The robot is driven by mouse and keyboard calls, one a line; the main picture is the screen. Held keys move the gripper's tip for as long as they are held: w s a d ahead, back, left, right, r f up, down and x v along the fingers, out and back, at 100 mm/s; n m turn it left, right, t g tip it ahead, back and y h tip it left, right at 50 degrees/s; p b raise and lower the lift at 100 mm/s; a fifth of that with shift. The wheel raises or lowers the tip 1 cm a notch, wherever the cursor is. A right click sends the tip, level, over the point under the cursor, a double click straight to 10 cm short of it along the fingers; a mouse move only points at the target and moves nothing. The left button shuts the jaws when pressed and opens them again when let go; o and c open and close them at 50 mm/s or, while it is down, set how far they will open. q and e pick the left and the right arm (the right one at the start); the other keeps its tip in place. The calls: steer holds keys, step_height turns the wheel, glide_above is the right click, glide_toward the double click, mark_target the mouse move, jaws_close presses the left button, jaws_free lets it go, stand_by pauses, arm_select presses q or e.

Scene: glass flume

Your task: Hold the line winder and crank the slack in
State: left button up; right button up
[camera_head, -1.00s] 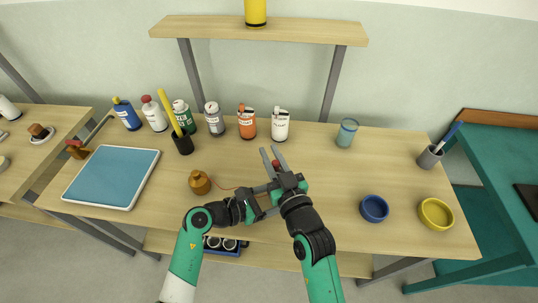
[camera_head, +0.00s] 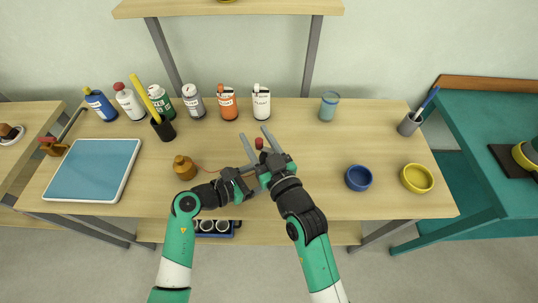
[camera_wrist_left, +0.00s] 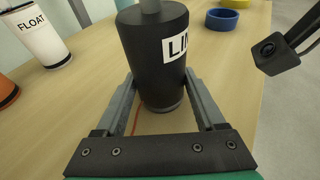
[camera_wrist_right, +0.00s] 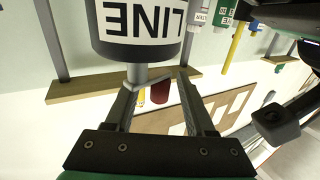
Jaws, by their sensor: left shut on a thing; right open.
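The line winder is a black drum with a white label; it stands large in the left wrist view (camera_wrist_left: 155,50) and at the top of the right wrist view (camera_wrist_right: 115,45). My left gripper (camera_wrist_left: 163,85) is shut on its body; in the head view the arms mostly hide the winder. Its grey crank arm (camera_wrist_right: 135,78) carries a dark red knob (camera_wrist_right: 160,92), which also shows in the head view (camera_head: 259,143). My right gripper (camera_head: 252,137) is open, its fingers spread on either side of the knob. A thin orange line runs left to a brass-coloured weight (camera_head: 185,168).
Several labelled bottles, including a white one (camera_head: 261,104), line the back of the wooden table (camera_head: 310,190). A blue bowl (camera_head: 358,178) and a yellow bowl (camera_head: 417,178) stand at right. A blue tray (camera_head: 92,170) lies at left. The table between winder and bowls is clear.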

steer(key=v, duration=1)
steer(key=shift+s, duration=0.2)
steer(key=shift+w+f, duration=0.1)
steer(key=w+d+n+g+y, duration=0.2)
steer(key=d+n+g+y, duration=0.5)
steer(key=g+y, duration=0.1)
steer(key=x, duration=1.2)
steer(key=shift+w+a+r, duration=0.1)
steer(key=shift+w+r, duration=0.15)
steer(key=shift+w, duration=0.05)
jaws_close()
